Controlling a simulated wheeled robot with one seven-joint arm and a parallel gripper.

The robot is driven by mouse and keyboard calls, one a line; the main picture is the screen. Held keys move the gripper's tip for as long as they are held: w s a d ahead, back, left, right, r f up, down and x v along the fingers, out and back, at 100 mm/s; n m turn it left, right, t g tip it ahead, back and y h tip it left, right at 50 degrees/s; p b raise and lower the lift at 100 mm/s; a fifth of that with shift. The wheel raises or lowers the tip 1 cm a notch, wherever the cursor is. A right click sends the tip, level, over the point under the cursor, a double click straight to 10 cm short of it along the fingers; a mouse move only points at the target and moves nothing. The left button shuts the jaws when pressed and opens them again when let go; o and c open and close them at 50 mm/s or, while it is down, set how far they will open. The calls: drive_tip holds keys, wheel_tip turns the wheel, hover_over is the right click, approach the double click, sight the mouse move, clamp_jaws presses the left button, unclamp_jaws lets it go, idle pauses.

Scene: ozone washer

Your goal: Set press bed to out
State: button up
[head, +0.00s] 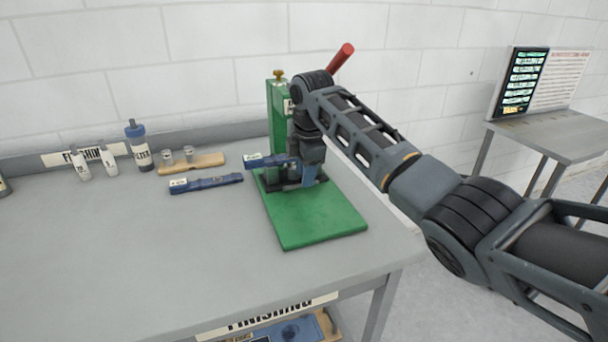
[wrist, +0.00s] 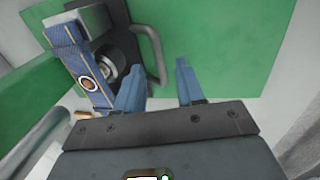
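The press (head: 279,115) is green, with a red-gripped lever (head: 341,57) and a flat green base (head: 312,220). In the wrist view the press bed (wrist: 112,22) is a dark plate over the green base, with a grey U-shaped handle (wrist: 153,52) on its side. A blue banded piece (wrist: 80,66) lies at the bed and also shows in the head view (head: 262,160). My gripper (wrist: 156,70) is open and points down over the base. The handle appears between its two blue fingers; I cannot tell whether they touch it. My arm hides much of the press in the head view.
Another blue piece (head: 206,183) lies left of the press on the grey table (head: 120,265). A wooden holder (head: 192,163) and several bottles, one blue-capped (head: 138,146), stand at the back left. The front left of the table is clear. A side table (head: 560,135) is at right.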

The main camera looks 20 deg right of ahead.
drive_tip(key=shift+w+f, duration=0.2)
drive_tip(key=shift+f, duration=0.75)
clamp_jaws()
